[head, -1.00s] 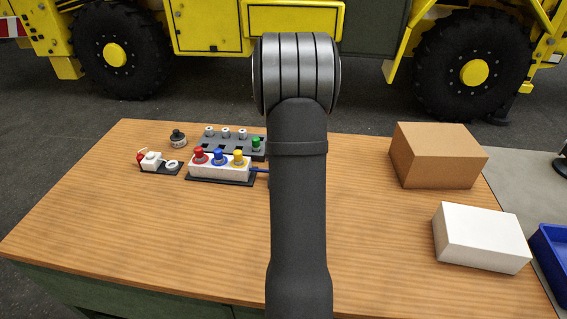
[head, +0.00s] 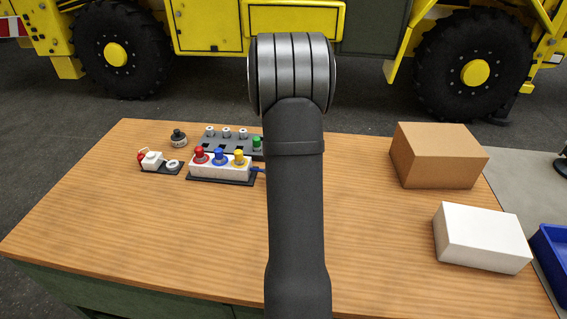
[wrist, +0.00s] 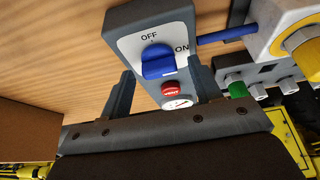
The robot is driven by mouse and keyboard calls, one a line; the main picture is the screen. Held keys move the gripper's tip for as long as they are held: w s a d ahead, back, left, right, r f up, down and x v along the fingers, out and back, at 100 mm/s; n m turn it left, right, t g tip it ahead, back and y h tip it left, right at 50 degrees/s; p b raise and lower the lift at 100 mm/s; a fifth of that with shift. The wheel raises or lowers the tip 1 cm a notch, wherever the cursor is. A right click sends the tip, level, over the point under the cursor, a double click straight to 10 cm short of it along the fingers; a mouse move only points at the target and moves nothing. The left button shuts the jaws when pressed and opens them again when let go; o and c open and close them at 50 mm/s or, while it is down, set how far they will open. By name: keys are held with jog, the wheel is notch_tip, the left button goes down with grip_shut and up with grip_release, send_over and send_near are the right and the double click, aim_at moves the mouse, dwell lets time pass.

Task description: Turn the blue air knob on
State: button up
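The blue air knob (wrist: 158,62) is on a grey box with a white face plate (wrist: 128,46), seen in the wrist view. The plate reads OFF above the knob and ON to its right. I cannot clearly tell which mark the knob points to. A red VENT button (wrist: 171,88) and a small round gauge (wrist: 178,103) sit below it. My gripper (wrist: 164,78) is open, with one finger on each side of the button and gauge, close to the knob. Contact with the knob cannot be made out. In the head view my arm hides the knob and gripper.
A blue hose (wrist: 222,34) runs from the air box to a white block (head: 215,168) with red, blue and yellow knobs. A grey valve rack (head: 222,143) stands behind it. A brown box (head: 437,155) and a white box (head: 481,237) stand right on the table.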

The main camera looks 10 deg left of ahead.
jog(key=v, duration=1.7)
jog(key=shift+r, duration=0.2)
jog(key=shift+s, duration=0.1)
jog(key=x, duration=1.7)
jog(key=shift+f, duration=0.15)
jog(key=shift+w+f, duration=0.1)
jog(key=shift+w, duration=0.1)
jog(key=shift+d+n+y, duration=0.1)
jog(key=shift+n+y, duration=0.7)
jog(key=shift+n, duration=1.3)
jog(key=v, duration=1.5)
jog(key=shift+r, duration=0.3)
